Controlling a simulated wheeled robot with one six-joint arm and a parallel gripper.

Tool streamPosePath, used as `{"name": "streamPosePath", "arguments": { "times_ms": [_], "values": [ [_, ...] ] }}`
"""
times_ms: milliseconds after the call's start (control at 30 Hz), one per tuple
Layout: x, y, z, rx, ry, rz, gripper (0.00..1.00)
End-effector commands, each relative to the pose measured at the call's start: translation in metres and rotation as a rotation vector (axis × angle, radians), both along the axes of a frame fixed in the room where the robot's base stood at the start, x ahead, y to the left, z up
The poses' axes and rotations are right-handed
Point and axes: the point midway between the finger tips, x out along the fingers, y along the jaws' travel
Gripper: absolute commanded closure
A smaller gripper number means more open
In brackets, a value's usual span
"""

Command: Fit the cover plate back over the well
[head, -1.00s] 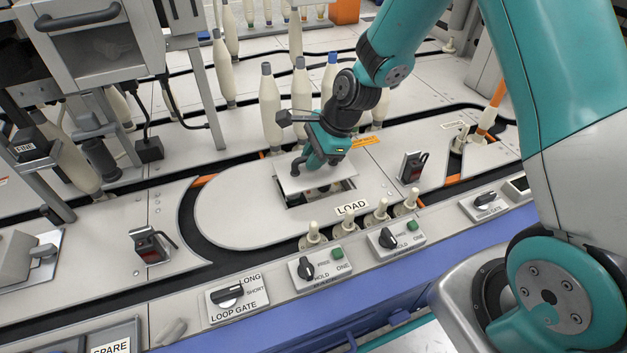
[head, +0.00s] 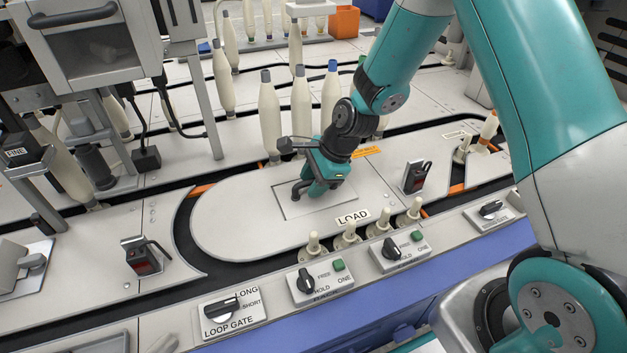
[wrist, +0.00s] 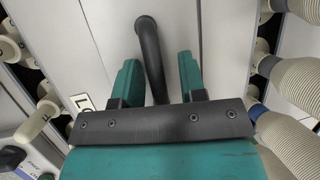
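The cover plate (head: 290,207) lies in the well opening in the rounded light-grey deck, just behind the LOAD label. It looks flat and level with the deck, with only a thin outline around it. No dark opening shows, though my gripper hides part of its far side. My gripper (head: 318,185) is low over the plate. In the wrist view, the plate's black bar handle (wrist: 149,45) runs between the two teal fingers of my gripper (wrist: 160,75). The fingers stand apart, with a visible gap beside the handle on the right.
Several bobbins stand behind the plate, the nearest a cream one (head: 270,125). Short pegs (head: 349,231) line the deck's front edge. Switch boxes, such as LOOP GATE (head: 228,312), sit along the front rail. A red-and-black device (head: 416,178) stands to the right.

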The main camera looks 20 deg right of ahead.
Motion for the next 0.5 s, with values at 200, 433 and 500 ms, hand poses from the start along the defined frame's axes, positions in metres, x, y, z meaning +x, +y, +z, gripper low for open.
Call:
{"name": "streamPosePath", "arguments": {
  "times_ms": [200, 433, 500],
  "values": [
    [-0.005, -0.009, 0.025, 0.0, 0.004, -0.003, 0.59],
    [-0.014, -0.028, 0.073, 0.0, 0.002, -0.002, 0.59],
    [-0.016, -0.034, 0.086, 0.0, 0.001, -0.002, 0.59]
  ]
}}
